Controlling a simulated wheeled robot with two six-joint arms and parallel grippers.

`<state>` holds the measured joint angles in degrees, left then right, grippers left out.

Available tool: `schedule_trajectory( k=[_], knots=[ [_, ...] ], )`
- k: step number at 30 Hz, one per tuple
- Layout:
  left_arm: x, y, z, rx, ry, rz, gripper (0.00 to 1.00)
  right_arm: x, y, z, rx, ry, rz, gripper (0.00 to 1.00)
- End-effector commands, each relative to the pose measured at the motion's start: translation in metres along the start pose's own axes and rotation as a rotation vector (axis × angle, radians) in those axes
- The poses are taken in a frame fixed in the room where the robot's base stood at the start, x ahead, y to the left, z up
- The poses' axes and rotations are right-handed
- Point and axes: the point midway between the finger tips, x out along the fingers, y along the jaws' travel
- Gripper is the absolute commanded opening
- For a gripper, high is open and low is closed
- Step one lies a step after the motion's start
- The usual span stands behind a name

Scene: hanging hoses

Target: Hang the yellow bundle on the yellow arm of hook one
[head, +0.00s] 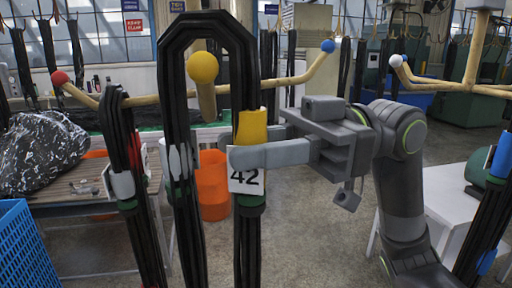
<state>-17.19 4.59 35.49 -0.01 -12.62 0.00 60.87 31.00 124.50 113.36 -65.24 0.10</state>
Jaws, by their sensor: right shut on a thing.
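The yellow bundle is a tall loop of black hoses (208,25) with a yellow band (252,127), a green band and a white tag reading 42. It hangs upright from my right gripper (252,152), which is shut on its right leg near the yellow band. The yellow ball tip (203,67) of the hook's yellow arm points toward me and shows inside the loop's opening, below its top bend. I cannot tell whether the loop is around the arm or still in front of it. My left gripper is not in view.
Another hook with a white tip (396,61) and a blue-banded bundle (502,165) stand at right. An orange bucket (212,190) stands behind the loop.

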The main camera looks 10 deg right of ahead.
Motion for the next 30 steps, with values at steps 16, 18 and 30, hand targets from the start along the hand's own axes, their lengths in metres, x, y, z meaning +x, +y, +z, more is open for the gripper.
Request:
schedule_trajectory(
  k=[16,18,30],
  knots=[
    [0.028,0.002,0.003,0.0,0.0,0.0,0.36,-0.003,0.015,0.03,-0.001,0.005,-0.001,0.0],
    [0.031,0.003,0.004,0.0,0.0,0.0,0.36,-0.003,0.017,0.034,-0.001,0.005,-0.001,0.0],
    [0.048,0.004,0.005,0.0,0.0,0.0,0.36,-0.004,0.022,0.054,-0.002,0.005,-0.001,0.0]
  ],
)
